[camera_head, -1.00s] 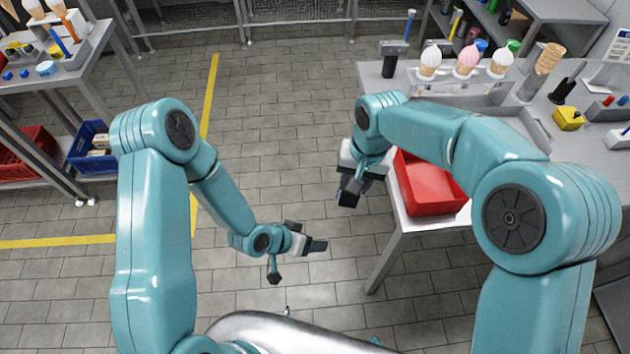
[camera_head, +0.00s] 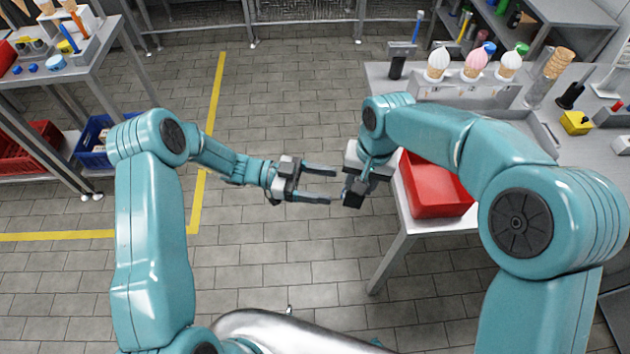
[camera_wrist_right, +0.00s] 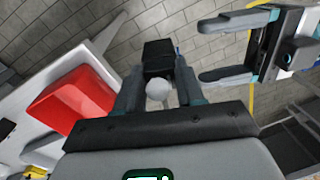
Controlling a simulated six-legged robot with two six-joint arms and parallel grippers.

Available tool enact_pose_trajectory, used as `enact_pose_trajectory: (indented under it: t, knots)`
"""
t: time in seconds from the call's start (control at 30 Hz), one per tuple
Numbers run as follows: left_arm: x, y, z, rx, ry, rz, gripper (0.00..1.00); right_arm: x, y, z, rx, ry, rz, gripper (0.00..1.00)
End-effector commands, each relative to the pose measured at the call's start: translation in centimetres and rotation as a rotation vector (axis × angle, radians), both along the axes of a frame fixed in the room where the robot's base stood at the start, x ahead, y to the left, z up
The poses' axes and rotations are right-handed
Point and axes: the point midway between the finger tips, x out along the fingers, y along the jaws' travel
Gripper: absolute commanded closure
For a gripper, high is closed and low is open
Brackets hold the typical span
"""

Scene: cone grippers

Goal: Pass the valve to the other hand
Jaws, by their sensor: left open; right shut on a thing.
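My right gripper (camera_head: 362,180) points down beside the red tray and is shut on the valve (camera_head: 353,194), which looks like a dark block from the head. In the right wrist view the valve (camera_wrist_right: 158,58) shows as a black block with a pale grey ball between the fingers (camera_wrist_right: 158,82); the finger contact is partly hidden. My left gripper (camera_head: 333,186) is open and empty, its two long fingers pointing right toward the valve. It also shows in the right wrist view (camera_wrist_right: 203,50), with its fingertips close to the valve but apart from it.
A red tray (camera_head: 437,207) sits at the left edge of the metal table (camera_head: 412,229), just right of the right gripper. Ice cream cones (camera_head: 476,66) stand in a holder behind. The tiled floor (camera_head: 270,120) between the arms is clear. A shelf with a blue crate (camera_head: 92,150) stands left.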

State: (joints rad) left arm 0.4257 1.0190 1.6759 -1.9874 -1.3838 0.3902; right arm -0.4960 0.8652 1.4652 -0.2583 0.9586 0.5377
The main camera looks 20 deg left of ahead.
Motion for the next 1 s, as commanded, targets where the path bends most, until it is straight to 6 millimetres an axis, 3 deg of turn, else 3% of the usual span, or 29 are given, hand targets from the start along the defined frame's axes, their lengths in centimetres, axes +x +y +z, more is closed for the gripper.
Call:
enact_pose_trajectory:
  t: [0.2, 0.43, 0.6, 0.9, 0.93, 1.0]
  knots:
    - [0.4, -4.7, 0.0, 0.0, 0.002, -0.004, 0.32, 0.0, 0.0, 0.0, 0.0, -0.001, 0.0, 1.0]
    - [0.9, -8.7, 0.0, 0.0, 0.001, -0.002, 0.32, 0.0, 0.0, 0.0, 0.0, -0.001, 0.0, 1.0]
    - [1.2, -10.1, 0.0, 0.001, -0.001, 0.001, 0.32, 0.0, 0.0, 0.0, 0.0, -0.001, 0.0, 1.0]
    - [1.2, -10.4, 0.0, 0.001, -0.001, 0.002, 0.32, 0.0, 0.0, 0.0, 0.0, -0.001, 0.0, 1.0]
    - [1.2, -10.4, 0.0, 0.001, -0.001, 0.002, 0.35, 0.0, 0.0, 0.0, 0.0, -0.001, 0.0, 1.0]
    - [1.2, -10.4, 0.0, 0.001, -0.001, 0.002, 0.58, 0.0, 0.0, 0.0, 0.0, -0.001, 0.0, 1.0]
